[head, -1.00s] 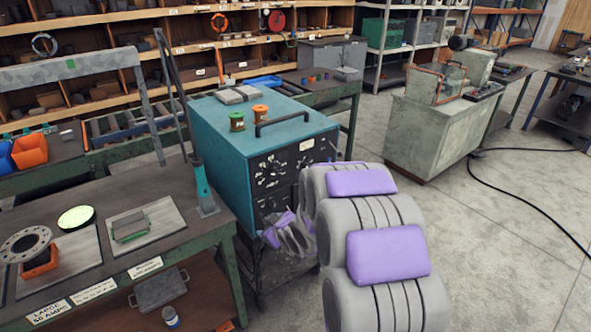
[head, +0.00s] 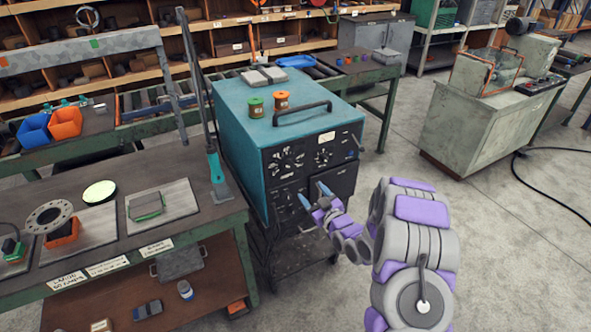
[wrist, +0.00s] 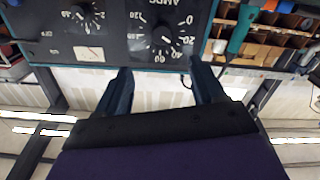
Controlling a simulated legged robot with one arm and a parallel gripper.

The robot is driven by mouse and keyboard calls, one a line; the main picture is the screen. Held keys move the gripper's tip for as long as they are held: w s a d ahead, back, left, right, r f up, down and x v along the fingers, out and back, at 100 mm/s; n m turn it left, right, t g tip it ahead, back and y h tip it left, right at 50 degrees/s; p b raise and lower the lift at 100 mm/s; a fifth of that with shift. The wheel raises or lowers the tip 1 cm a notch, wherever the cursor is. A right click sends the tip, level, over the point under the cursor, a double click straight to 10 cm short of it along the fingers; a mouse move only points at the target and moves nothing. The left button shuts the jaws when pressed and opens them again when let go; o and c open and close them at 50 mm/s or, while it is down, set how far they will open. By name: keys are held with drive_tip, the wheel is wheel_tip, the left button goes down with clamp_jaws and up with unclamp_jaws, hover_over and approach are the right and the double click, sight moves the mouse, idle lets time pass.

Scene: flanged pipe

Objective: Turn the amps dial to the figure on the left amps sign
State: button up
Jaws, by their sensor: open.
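The teal welder (head: 262,115) stands beside the bench, its black front panel facing me. The amps dial (head: 286,160) is at the panel's upper left. In the wrist view the amps dial (wrist: 163,38) appears upside down, with figures around it; its exact setting is unclear. My gripper (head: 312,194) is open and empty, in front of the lower panel. In the wrist view its fingers (wrist: 160,72) are spread, apart from the dial. The left amps sign (head: 67,281) is on the bench's front edge; its small text is hard to read now, but read "LARGE 50 AMPS" earlier.
A smaller dial (wrist: 82,15) and a meter (wrist: 88,54) sit beside the amps dial. Two spools, green (head: 255,107) and orange (head: 281,100), stand on the welder near its handle (head: 302,112). The bench (head: 215,225) is at left; open floor lies at right.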

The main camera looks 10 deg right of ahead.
sight(289, 167)
drive_tip(key=b+x, duration=0.2)
drive_tip(key=x, duration=1.3)
drive_tip(key=shift+a+f, duration=0.15)
drive_tip(key=c, duration=1.1)
drive_tip(key=shift+o, duration=0.2)
drive_tip(key=shift+m+p, duration=0.3)
drive_tip(key=shift+p, duration=0.1)
drive_tip(key=shift+s+m+p, duration=0.1)
drive_tip(key=shift+m+p, duration=0.5)
drive_tip(key=m+p, duration=0.3)
drive_tip(key=m, duration=0.1)
drive_tip(key=shift+a, duration=0.1)
drive_tip(key=m+p, duration=0.3)
drive_tip(key=m, duration=0.2)
drive_tip(key=shift+m, duration=0.4)
